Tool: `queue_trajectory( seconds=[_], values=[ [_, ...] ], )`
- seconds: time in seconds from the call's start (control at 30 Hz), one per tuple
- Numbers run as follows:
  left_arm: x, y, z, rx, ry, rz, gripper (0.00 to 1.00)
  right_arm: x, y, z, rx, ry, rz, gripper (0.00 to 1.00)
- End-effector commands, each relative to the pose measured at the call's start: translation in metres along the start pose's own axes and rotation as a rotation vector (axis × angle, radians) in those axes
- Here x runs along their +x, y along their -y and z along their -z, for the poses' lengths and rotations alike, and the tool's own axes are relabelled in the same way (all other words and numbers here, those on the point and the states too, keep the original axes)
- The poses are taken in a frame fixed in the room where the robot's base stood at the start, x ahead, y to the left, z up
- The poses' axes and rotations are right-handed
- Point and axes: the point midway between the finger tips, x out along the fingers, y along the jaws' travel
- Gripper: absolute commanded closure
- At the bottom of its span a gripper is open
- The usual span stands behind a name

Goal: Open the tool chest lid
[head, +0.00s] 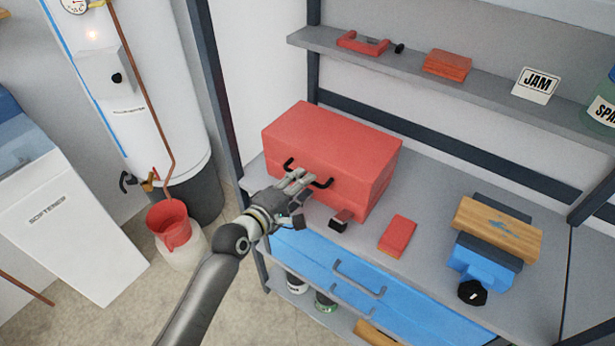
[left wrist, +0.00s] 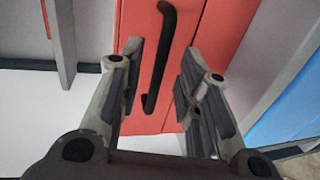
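The red tool chest (head: 335,140) stands on the grey shelf with its lid down. Two dark handles show on its front, a left handle (head: 289,164) and a right handle (head: 323,184). My left gripper (head: 299,178) is in front of the chest by these handles. In the left wrist view the gripper (left wrist: 160,85) is open, and a black handle (left wrist: 158,60) on the red front (left wrist: 135,25) appears between its fingers. I cannot tell whether the fingers touch it. My right gripper is not in view.
A small red and black item (head: 341,218) and a red block (head: 398,234) lie before the chest. A blue vise (head: 478,262) with a wooden board (head: 497,229) stands at right. A blue drawer (head: 400,312) is below. An upper shelf (head: 480,86) runs behind.

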Motion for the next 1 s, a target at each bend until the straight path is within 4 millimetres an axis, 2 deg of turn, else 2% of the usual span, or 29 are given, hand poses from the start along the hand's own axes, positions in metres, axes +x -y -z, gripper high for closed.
queue_trajectory(
  seconds=[0.1, 0.23, 0.67, 0.9, 1.0],
  values=[
    [0.015, -0.001, 0.001, 0.000, 0.000, 0.000, 0.68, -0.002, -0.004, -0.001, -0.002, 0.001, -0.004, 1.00],
    [0.026, 0.000, 0.000, 0.000, 0.000, 0.000, 0.68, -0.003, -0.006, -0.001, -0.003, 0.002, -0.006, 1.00],
    [0.032, 0.000, 0.000, 0.001, -0.001, 0.000, 0.68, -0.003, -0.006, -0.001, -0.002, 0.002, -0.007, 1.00],
    [0.032, 0.000, 0.000, 0.001, -0.001, 0.000, 0.99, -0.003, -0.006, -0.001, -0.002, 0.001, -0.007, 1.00],
    [0.032, 0.000, 0.000, 0.001, -0.001, 0.001, 1.00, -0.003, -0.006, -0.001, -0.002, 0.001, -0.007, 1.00]
  ],
)
